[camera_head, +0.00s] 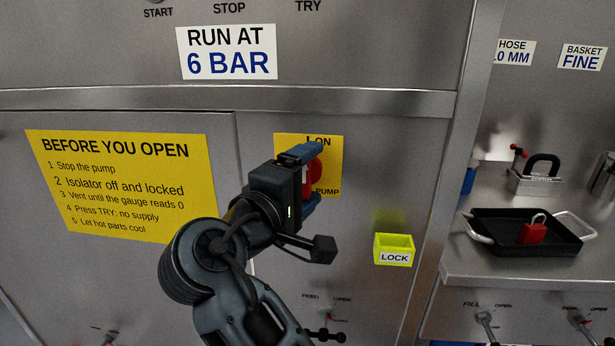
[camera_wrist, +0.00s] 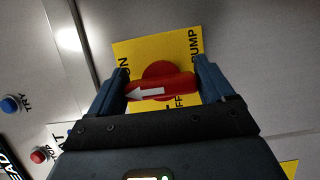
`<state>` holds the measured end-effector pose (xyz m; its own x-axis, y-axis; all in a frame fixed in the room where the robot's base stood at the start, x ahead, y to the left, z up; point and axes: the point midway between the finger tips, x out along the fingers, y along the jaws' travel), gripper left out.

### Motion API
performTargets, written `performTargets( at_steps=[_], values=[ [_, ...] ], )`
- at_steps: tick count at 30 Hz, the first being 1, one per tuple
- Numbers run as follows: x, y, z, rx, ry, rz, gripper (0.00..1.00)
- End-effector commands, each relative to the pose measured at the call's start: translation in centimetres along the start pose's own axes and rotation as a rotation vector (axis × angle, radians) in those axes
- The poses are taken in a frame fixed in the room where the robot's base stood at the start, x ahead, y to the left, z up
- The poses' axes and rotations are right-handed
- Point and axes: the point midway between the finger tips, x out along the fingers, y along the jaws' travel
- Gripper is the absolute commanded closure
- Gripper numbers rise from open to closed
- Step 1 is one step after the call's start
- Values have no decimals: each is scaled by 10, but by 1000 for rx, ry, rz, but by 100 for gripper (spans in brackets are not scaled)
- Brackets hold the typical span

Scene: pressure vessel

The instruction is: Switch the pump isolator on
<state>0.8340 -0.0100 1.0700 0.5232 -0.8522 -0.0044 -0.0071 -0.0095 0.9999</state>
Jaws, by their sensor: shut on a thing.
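The pump isolator is a red rotary handle (camera_head: 313,178) on a yellow plate (camera_head: 330,150) on the steel panel. In the wrist view the red handle (camera_wrist: 160,84) carries a white arrow that points left, towards the plate's ON marking. The OFF marking is partly covered at the lower side there. My gripper (camera_head: 307,181) is at the plate, one finger above and one below the handle. In the wrist view its fingers sit at the two ends of the handle, and it is shut on it. My gripper hides the plate's left part in the head view.
A yellow LOCK holder (camera_head: 394,250) is on the panel to the right, below the isolator. A black tray (camera_head: 490,246) with a red padlock (camera_head: 533,232) stands on the right counter. A small valve lever (camera_head: 325,335) lies low, close to my arm.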

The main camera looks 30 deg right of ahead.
Motion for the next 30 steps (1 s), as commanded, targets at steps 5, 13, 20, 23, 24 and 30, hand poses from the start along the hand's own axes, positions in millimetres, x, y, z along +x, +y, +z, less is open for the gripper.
performTargets(
  at_steps=[5,13,20,23,24,30],
  values=[
    [0,-2,1,4,-2,-5,49],
    [0,-2,1,3,-3,-5,13],
    [0,-1,0,3,-2,-3,0],
    [0,-1,0,3,-1,-2,0],
    [-1,-1,0,3,-1,-2,0],
    [-21,-1,0,3,2,-2,0]
  ],
)
